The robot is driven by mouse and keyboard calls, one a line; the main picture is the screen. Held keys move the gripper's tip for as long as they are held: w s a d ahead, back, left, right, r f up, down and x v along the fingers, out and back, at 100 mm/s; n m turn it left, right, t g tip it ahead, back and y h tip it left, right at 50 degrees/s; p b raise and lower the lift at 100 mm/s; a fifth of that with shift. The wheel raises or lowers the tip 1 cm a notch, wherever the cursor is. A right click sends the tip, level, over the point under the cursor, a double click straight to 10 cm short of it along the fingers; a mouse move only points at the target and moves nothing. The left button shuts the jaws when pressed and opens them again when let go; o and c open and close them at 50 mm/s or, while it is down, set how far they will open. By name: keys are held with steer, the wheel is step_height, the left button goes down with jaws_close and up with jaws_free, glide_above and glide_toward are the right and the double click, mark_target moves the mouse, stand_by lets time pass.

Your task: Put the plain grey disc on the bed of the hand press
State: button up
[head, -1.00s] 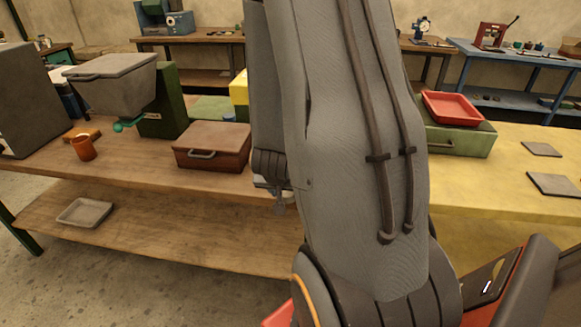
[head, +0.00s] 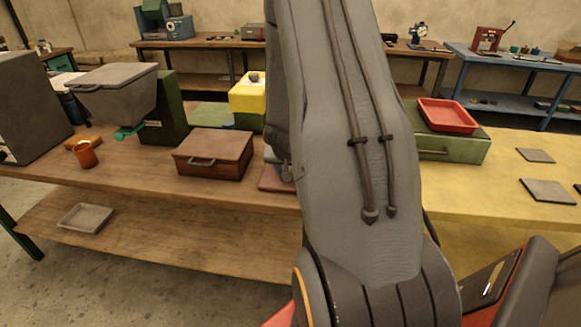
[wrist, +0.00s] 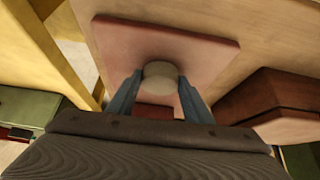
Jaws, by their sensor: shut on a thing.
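In the wrist view my gripper (wrist: 158,88) is shut on a plain pale grey disc (wrist: 160,69), held between its two blue-grey fingers. The disc is above a flat pinkish-red square plate (wrist: 205,50) on the wooden bench; I cannot tell how high. Part of this plate shows in the head view (head: 272,180), beside the brown box. My arm hides the gripper and the disc in the head view. A red frame with a lever, which looks like a hand press (head: 488,38), stands on the blue bench at the back right.
The brown lidded box (head: 213,153) is close to the plate; it also shows in the wrist view (wrist: 275,105). A yellow block (head: 247,95) stands behind. On the right, a red tray (head: 447,115) sits on a green box (head: 455,146), with dark flat plates on the yellow bench.

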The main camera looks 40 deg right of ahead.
steer(key=shift+w+d, duration=0.35)
steer(key=shift+d, duration=0.15)
steer(key=shift+a+f+p, duration=0.1)
steer(key=shift+p, duration=0.2)
steer(key=o, duration=1.1)
steer(key=shift+f, duration=0.15)
